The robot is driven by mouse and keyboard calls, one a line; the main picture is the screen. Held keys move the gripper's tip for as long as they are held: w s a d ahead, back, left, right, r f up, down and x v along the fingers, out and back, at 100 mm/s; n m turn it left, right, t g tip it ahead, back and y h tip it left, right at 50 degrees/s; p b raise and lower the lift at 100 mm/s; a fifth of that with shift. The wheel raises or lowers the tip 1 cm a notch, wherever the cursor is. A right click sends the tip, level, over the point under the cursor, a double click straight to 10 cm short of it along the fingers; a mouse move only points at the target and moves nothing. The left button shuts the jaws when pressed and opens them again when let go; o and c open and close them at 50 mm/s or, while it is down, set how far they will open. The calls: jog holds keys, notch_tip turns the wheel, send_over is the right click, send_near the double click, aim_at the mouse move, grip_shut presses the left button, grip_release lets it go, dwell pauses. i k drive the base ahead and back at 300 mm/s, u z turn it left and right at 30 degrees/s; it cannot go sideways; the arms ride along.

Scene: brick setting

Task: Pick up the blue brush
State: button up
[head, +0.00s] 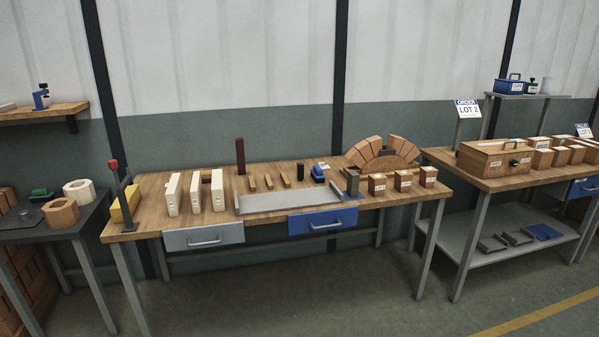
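A small blue object (319,172), which looks like the blue brush, sits on the wooden workbench (285,170) near the middle of the head view. It is too small to make out bristles or a handle clearly. My gripper is not in view.
A grey tray (288,203) lies in front of the small blue object. White blocks (195,193) stand left; brick blocks (403,180) and a brick arch (382,155) stand right. A red-topped lever (116,180) rises at the left end. Floor in front is clear.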

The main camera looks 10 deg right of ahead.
aim_at(317, 174)
jog(key=u, duration=0.5)
jog(key=i, duration=1.2)
jog(key=u, duration=0.3)
